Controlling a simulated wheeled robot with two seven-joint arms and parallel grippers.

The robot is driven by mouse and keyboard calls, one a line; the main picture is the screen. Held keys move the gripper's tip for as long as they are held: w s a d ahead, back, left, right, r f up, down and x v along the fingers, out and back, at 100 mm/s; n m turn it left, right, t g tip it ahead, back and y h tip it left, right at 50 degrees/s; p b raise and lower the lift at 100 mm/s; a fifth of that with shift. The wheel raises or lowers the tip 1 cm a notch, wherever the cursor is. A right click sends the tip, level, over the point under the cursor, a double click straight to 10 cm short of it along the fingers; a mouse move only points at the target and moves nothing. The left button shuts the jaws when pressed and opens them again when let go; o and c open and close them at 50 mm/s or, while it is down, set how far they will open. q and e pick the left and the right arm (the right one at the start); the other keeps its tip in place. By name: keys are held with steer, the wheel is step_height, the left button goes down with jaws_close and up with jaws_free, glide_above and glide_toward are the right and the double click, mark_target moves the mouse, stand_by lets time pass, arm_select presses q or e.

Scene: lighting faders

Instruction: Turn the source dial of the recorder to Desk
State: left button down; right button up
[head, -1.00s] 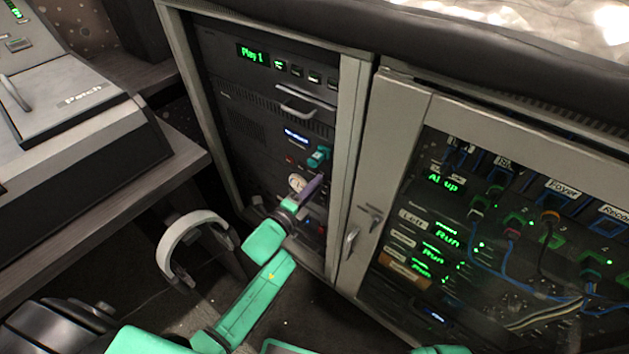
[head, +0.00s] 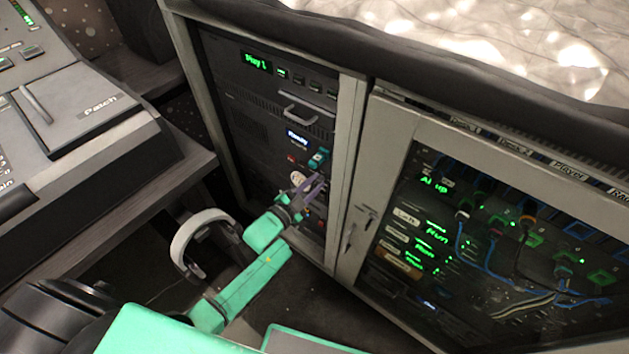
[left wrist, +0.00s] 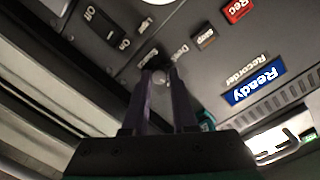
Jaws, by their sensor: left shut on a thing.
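The recorder (head: 270,150) is a dark panel in the left rack cabinet. Its blue display reads Ready (left wrist: 256,86) in the left wrist view. My left gripper (left wrist: 160,68) has its purple fingers shut on the small dark source dial (left wrist: 157,60). Labels sit around the dial; one to its right looks like Desk (left wrist: 180,50), and another is partly hidden by the fingers. I cannot tell which label the dial points at. In the head view my left gripper (head: 318,184) reaches the lower recorder front and hides the dial. My right gripper is not in view.
A red Rec button (left wrist: 238,10), a grey stop button (left wrist: 203,38) and an on/off switch (left wrist: 106,27) are near the dial. A teal piece (head: 318,160) sticks out just above my gripper. The cabinet's frame post (head: 345,170) is close on the right.

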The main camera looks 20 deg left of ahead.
arm_select(q)
steer(key=shift+n, duration=0.9)
steer(key=shift+n+h+p, duration=0.3)
steer(key=shift+n+p, duration=0.15)
steer(key=shift+n, duration=0.75)
steer(key=n, duration=0.2)
steer(key=shift+a+n, duration=0.1)
steer(key=shift+n, duration=0.2)
steer(key=n, duration=0.3)
steer(key=shift+f+n, duration=0.1)
steer(key=shift+n, duration=0.2)
steer(key=shift+n+h, duration=0.4)
steer(key=shift+n, duration=0.8)
steer(key=shift+f+n+b, duration=0.1)
steer(key=shift+n+b, duration=0.4)
steer(key=shift+n, duration=1.2)
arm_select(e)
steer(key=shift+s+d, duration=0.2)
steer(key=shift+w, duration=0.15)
